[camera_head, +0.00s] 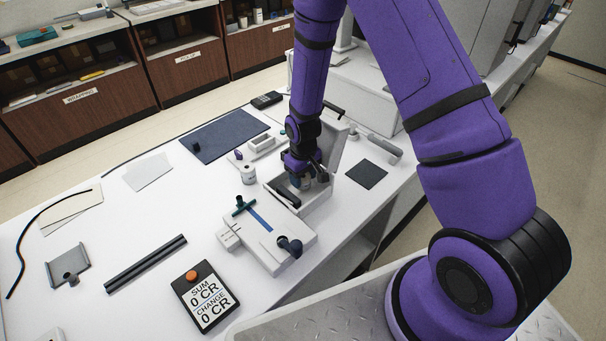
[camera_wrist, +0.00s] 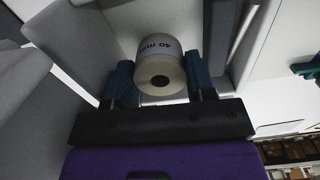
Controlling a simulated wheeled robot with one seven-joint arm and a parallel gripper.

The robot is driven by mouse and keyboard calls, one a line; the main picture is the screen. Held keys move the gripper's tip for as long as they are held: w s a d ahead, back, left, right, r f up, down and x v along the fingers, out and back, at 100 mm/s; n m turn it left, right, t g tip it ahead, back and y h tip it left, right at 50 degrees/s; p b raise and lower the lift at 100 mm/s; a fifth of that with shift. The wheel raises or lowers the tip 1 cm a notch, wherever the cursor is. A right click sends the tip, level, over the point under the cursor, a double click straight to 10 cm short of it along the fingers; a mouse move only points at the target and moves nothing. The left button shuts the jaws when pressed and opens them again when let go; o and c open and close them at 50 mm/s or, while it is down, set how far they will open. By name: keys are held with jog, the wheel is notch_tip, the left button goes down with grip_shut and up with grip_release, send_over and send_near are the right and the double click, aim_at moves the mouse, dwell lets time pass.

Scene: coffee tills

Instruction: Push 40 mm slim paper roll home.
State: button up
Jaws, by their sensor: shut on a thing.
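In the head view my gripper (camera_head: 304,181) reaches down into an open white printer (camera_head: 318,203) whose lid (camera_head: 325,152) stands up behind. Pale printer walls surround the roll in the wrist view. The roll is mostly hidden by my gripper in the head view, and I cannot tell how deep it sits.
Another white roll (camera_head: 248,174) stands left of the printer. A white device with a blue strip (camera_head: 262,222) lies in front. A dark pad (camera_head: 367,174) lies to the right.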

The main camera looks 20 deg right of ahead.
jog(key=shift+f, duration=0.9)
jog(key=o, duration=1.1)
jog(key=shift+c, duration=0.2)
jog(key=shift+r, duration=0.1)
jog(key=shift+w+r, duration=0.1)
jog(key=shift+r, duration=0.15)
notch_tip(320, 180, up, 10)
jog(key=shift+a, duration=0.1)
